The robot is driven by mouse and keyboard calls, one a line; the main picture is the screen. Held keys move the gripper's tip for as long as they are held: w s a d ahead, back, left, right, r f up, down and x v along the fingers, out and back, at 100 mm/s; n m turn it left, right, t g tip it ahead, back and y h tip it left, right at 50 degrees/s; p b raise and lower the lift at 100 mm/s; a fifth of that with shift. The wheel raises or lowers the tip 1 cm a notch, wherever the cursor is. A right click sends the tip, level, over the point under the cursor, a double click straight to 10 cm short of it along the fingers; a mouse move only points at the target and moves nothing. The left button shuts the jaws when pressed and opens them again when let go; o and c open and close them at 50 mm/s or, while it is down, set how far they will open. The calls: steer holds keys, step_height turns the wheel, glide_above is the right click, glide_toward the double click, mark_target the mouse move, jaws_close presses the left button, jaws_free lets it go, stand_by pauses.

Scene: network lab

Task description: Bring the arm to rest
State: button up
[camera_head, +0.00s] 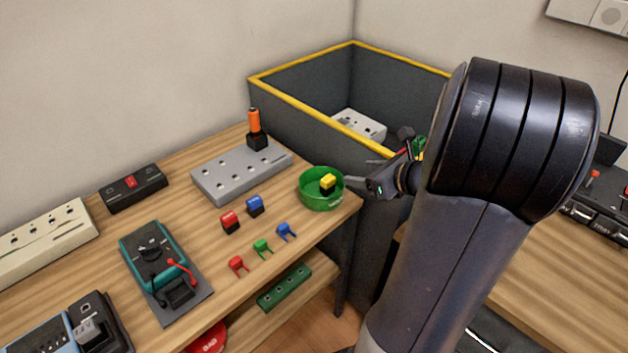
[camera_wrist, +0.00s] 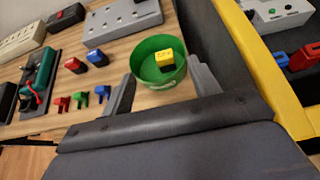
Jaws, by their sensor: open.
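My gripper (camera_wrist: 163,97) is open. In the wrist view its two fingers stand apart, one on each side of the near part of a green round bowl (camera_wrist: 143,52). A yellow-and-black block (camera_wrist: 165,61) lies inside the bowl, and nothing shows held between the fingers. In the head view my gripper (camera_head: 362,184) is just right of the bowl (camera_head: 309,195), at the right end of the wooden bench, with my arm reaching in from the lower right. I cannot tell whether a finger touches the bowl. The far finger is partly hidden in the head view.
A dark bin (camera_head: 303,107) with a yellow rim stands behind and right of the bowl. A grey panel (camera_head: 241,175) with an orange-handled tool (camera_head: 254,124), red and blue blocks, small clips and a teal meter (camera_head: 153,250) occupy the bench. Another bench is at right.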

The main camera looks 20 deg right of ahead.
mark_target(333, 171)
steer(key=b+x, duration=0.1)
steer(key=x, duration=0.9)
steer(key=shift+w+a+f+b, duration=0.15)
steer(key=shift+w+f+b, duration=0.05)
steer(key=shift+w+b, duration=0.1)
steer(key=shift+r+p, duration=2.05)
steer(key=shift+r, duration=0.35)
steer(key=shift+f, duration=0.15)
